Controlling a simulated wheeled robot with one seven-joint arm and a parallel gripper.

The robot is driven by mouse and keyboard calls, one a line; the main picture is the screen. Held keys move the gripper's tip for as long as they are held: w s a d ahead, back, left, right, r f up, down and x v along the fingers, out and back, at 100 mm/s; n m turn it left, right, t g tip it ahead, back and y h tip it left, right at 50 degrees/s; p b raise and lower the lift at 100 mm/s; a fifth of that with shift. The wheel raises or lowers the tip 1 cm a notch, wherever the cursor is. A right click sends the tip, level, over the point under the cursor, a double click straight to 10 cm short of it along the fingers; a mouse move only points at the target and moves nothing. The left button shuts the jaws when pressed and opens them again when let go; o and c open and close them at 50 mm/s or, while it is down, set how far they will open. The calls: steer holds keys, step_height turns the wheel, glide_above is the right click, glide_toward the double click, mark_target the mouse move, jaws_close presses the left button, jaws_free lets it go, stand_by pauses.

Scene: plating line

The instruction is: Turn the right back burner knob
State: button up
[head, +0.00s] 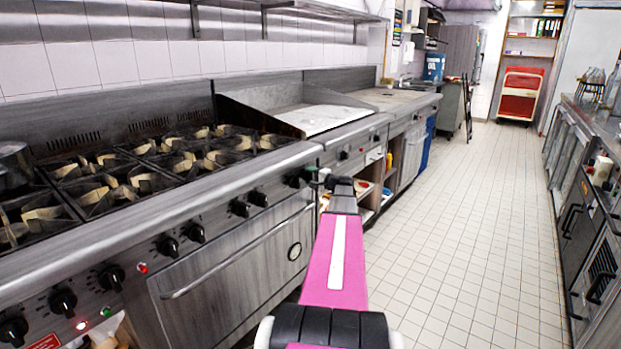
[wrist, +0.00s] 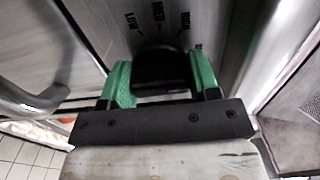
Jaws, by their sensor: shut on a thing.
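The black burner knob sits at the right end of the stove's front panel (wrist: 60,45). In the wrist view the knob (wrist: 160,72) is between the two green fingers of my gripper (wrist: 160,62). The gripper is shut on it, one finger on each side. Printed labels show on the metal above the knob; its pointer mark is not clear. In the head view my gripper (head: 313,178) reaches this knob (head: 293,181) at the stove's right edge, and my arm hides part of that area.
Several other black knobs (head: 240,208) line the front panel to the left, above the oven door and its handle (head: 235,258). The burner grates (head: 140,175) lie on top. A griddle (head: 325,118) stands to the right. The tiled aisle floor (head: 450,220) is clear.

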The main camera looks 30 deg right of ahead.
stand_by(0.4)
steer(key=o, duration=0.9)
steer(key=v, duration=1)
steer(key=shift+s, duration=0.35)
steer(key=shift+d, duration=0.1)
